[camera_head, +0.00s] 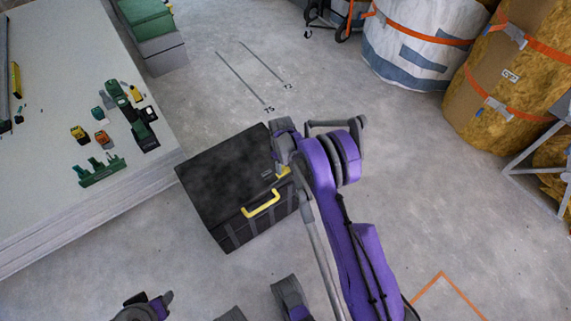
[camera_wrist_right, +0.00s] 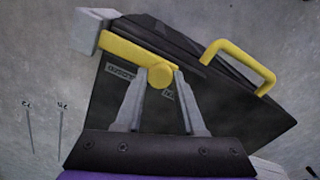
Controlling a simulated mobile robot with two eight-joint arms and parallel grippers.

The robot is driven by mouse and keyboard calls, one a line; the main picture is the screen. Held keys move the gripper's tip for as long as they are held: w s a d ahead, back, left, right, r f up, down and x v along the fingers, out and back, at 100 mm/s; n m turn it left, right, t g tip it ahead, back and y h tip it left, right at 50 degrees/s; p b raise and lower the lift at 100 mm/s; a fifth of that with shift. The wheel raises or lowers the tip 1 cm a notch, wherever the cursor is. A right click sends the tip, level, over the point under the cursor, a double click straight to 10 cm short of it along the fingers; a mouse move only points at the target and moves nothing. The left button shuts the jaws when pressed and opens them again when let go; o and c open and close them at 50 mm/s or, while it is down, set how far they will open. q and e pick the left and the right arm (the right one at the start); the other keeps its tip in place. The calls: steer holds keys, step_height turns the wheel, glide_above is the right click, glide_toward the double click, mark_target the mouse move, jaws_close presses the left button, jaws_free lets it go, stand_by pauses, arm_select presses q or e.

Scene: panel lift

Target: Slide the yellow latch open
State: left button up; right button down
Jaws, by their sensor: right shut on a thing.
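A black toolbox (camera_head: 225,180) stands on the floor. The yellow latch (camera_head: 283,173) is at its right corner, largely covered by my right gripper (camera_head: 281,160) in the head view. In the right wrist view the latch (camera_wrist_right: 130,52) is a yellow bar with a round knob, and a grey block (camera_wrist_right: 88,31) is at its left end. My right gripper's fingers (camera_wrist_right: 160,78) are shut on the knob, one on each side. A purple and dark part of my left arm (camera_head: 145,306) shows at the bottom edge; its finger gap is not clear.
A yellow handle (camera_head: 262,204) sticks out from the box's front. A light worktable (camera_head: 60,110) with several tools stands close on the left. Wrapped rolls (camera_head: 415,45) stand at the back right.

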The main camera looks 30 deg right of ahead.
steer(key=shift+a, duration=0.75)
steer(key=c, duration=0.5)
jaws_free()
steer(key=shift+r, duration=0.1)
steer(key=shift+r, duration=0.25)
step_height(320, 180, up, 10)
steer(key=p, duration=0.2)
steer(key=shift+r, duration=0.15)
